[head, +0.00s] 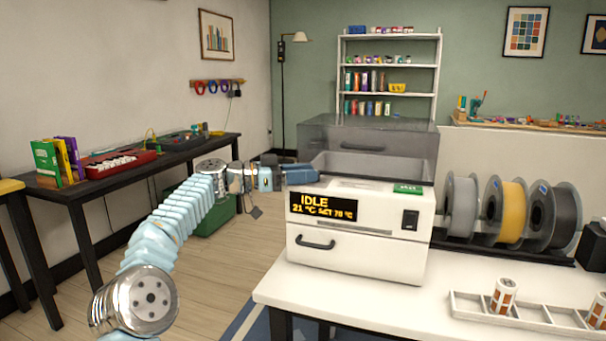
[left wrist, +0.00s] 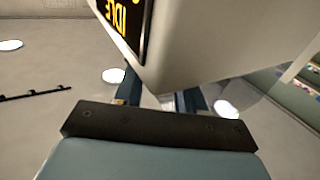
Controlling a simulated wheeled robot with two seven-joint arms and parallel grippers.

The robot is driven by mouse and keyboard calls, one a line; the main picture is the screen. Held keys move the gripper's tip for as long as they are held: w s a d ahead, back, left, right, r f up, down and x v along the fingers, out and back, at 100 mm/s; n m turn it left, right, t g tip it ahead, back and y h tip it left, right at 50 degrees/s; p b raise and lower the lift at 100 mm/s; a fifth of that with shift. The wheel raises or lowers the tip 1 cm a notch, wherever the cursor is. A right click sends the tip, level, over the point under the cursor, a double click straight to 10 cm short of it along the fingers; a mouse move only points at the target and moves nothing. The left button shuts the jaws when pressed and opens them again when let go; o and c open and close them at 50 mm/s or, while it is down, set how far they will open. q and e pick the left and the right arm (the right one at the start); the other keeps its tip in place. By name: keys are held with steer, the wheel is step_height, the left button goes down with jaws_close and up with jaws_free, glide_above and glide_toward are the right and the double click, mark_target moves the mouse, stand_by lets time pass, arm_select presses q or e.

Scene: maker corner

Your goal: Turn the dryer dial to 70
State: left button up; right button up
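The dryer (head: 360,225) is a white box with a smoky clear lid, standing on a white table. Its display (head: 323,207) reads IDLE, 21 °C, and a SET value that looks like 70 °C, in small characters. The display also shows at the top of the left wrist view (left wrist: 126,22). No dial shows in either view. My left gripper (head: 300,174) is at the dryer's upper left side. In the left wrist view its two fingers (left wrist: 158,99) stand apart, their tips hidden by the dryer's body (left wrist: 195,45). Whether they hold anything is hidden. My right gripper is not in view.
Filament spools (head: 510,212) stand right of the dryer. A pale divided tray (head: 530,318) with small rolls lies at the table's front right. A dark bench (head: 100,180) runs along the left wall, with a green bin (head: 210,218) on the floor beside it.

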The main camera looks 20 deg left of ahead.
arm_select(q)
steer(key=o, duration=0.3)
steer(key=shift+s+a+f, duration=0.1)
steer(key=shift+s+a, duration=0.1)
steer(key=shift+a, duration=0.15)
steer(key=b+v, duration=0.2)
steer(key=v, duration=1.1)
